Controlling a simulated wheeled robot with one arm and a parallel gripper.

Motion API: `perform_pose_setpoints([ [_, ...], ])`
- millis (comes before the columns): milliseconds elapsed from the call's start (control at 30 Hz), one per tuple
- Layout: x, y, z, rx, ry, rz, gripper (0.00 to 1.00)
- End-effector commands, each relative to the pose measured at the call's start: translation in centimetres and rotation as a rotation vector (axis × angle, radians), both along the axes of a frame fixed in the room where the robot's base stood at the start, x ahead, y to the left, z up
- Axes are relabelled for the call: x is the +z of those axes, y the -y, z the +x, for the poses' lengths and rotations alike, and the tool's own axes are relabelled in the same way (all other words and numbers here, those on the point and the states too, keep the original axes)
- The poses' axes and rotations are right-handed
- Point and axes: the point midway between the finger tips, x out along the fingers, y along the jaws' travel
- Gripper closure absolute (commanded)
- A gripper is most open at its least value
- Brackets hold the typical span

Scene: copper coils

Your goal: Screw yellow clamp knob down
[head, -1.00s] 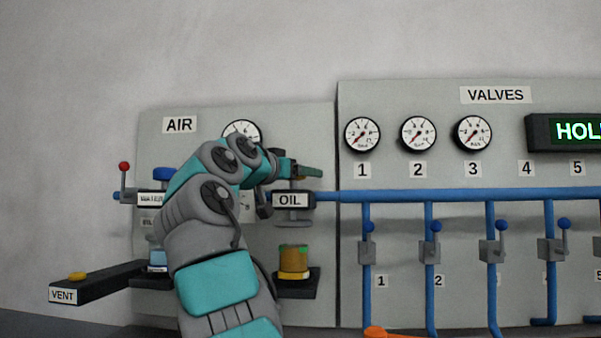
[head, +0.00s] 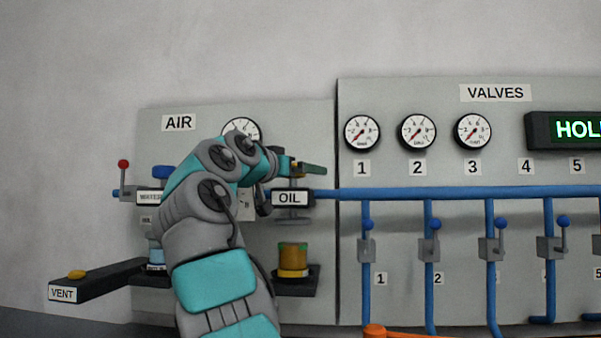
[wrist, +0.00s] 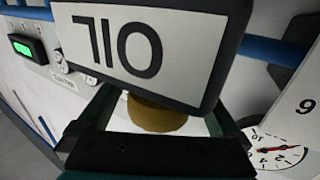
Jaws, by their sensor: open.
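In the wrist view, which shows the OIL sign upside down, a dull yellow round knob (wrist: 155,115) sits beside the sign, partly hidden by it. The dark green fingers of my gripper (wrist: 155,122) lie on either side of the knob, open; I cannot tell whether they touch it. In the head view my gripper (head: 308,169) is above the OIL sign (head: 290,198), pointing right, at the top of a stem. The knob is mostly hidden behind the gripper there.
A cup with amber contents (head: 293,258) stands on a dark shelf below the OIL sign. A blue pipe (head: 420,194) runs right to several valves. The dark VENT arm (head: 110,280) with a yellow button (head: 77,274) juts out at left. An orange part (head: 375,331) shows at the bottom.

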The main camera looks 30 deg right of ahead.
Motion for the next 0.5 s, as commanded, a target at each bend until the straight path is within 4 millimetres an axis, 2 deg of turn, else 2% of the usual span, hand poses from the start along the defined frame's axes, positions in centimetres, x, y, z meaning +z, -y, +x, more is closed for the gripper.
perform_pose_setpoints([
  [267, -0.1, -1.2, -0.7, -0.001, 0.001, 0.000, 0.00],
  [500, 0.0, -4.5, -2.6, 0.001, 0.003, -0.003, 0.00],
])
